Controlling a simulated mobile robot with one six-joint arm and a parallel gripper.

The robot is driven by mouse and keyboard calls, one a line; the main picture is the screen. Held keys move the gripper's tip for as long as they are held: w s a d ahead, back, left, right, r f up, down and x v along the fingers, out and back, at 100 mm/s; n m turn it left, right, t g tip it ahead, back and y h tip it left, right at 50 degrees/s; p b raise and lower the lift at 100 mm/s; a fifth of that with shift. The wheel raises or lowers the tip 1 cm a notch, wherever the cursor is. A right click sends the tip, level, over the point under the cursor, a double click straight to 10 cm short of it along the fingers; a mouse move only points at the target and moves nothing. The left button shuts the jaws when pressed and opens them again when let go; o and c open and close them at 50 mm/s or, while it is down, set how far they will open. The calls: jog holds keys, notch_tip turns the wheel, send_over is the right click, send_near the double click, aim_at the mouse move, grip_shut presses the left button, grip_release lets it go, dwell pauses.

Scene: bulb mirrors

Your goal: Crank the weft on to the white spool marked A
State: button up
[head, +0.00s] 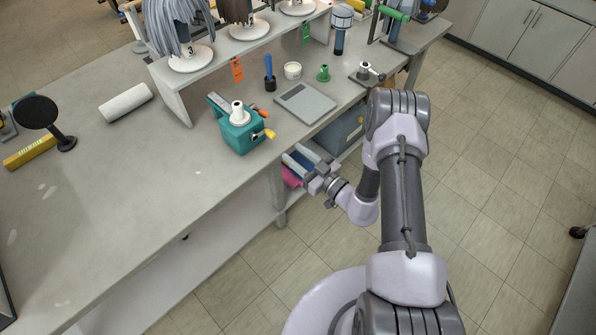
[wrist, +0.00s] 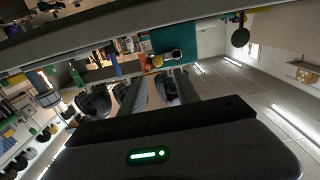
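A teal winder (head: 240,133) stands near the front edge of the bench, with a yellow crank handle (head: 269,134) on its right side. A white spool (head: 238,113) sits upright on top of it; no letter A is readable on it. The teal body also shows at the top of the wrist view (wrist: 168,40). Wefts hang from numbered stands on the raised shelf, a grey one (head: 172,22) at left. My gripper (head: 292,158) is in front of the bench edge, right of and nearer than the crank. Its two fingers look apart and empty, clear of the crank.
A flat grey plate (head: 305,103) lies right of the winder. Behind it are a green spool (head: 323,73), a white roll (head: 292,70) and a blue-handled tool (head: 269,75). A white cylinder (head: 126,102) lies at left. A round black mirror (head: 37,112) stands farther left. The front-left bench is clear.

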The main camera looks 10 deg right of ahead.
aim_at(275, 138)
jog(key=x, duration=0.4)
jog(key=b+x, duration=0.1)
jog(key=x, duration=0.4)
jog(key=shift+w+d+f+b, duration=0.1)
jog(key=shift+d+f+b, duration=0.15)
jog(key=shift+b, duration=0.05)
jog(key=shift+a, duration=0.1)
jog(key=shift+w+a, duration=0.1)
jog(key=shift+w, duration=0.1)
grip_shut()
jog(key=shift+f, duration=0.1)
